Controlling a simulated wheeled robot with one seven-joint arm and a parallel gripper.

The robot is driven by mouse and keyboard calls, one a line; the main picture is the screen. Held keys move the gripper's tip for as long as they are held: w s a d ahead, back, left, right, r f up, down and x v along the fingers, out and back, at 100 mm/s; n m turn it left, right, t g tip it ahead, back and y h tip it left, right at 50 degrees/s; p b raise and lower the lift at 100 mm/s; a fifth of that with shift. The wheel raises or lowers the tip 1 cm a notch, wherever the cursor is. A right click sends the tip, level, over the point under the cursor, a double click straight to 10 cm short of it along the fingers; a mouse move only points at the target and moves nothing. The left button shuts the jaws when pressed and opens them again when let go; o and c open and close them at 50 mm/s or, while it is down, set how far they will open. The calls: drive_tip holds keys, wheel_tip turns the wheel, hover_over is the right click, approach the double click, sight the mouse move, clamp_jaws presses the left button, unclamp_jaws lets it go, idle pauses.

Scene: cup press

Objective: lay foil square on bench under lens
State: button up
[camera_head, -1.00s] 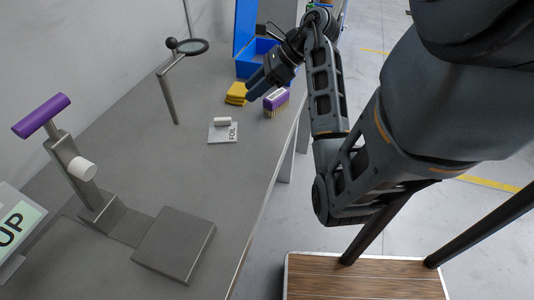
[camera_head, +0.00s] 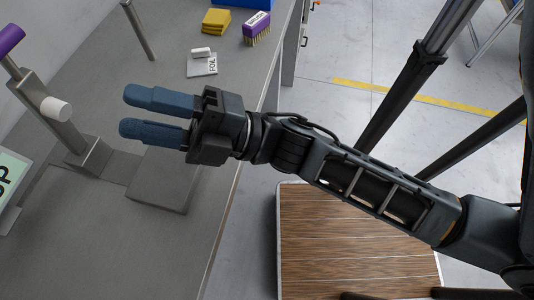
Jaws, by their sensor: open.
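The foil square (camera_head: 203,67) is a flat light-grey piece labelled FOIL, lying on the grey bench (camera_head: 95,230) near its right edge. A small white cylinder (camera_head: 201,51) lies at its far edge. My gripper (camera_head: 126,112) is open and empty, its two blue fingers pointing left, nearer than the foil and over the bench by the press. Of the lens stand, only the lower metal post (camera_head: 139,31) shows, left of the foil; the lens itself is out of view.
The press (camera_head: 62,125) with a purple handle and white cylindrical head stands at left, its grey block (camera_head: 160,185) partly below my gripper. Yellow sponges (camera_head: 215,20) and a purple brush (camera_head: 257,28) sit beyond the foil. A sign (camera_head: 10,185) stands at the left edge.

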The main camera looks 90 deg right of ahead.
drive_tip(key=s+f+m+g+h, duration=0.1)
drive_tip(key=s+f+m+g, duration=0.3)
drive_tip(key=s+m, duration=0.3)
drive_tip(key=s+a+f+m+g+h, duration=0.1)
drive_tip(key=s+f+m+g, duration=0.4)
drive_tip(key=s+m, duration=0.2)
drive_tip(key=shift+a+f+m, duration=0.15)
drive_tip(key=shift+f+m, duration=0.15)
drive_tip(key=shift+m, duration=0.8)
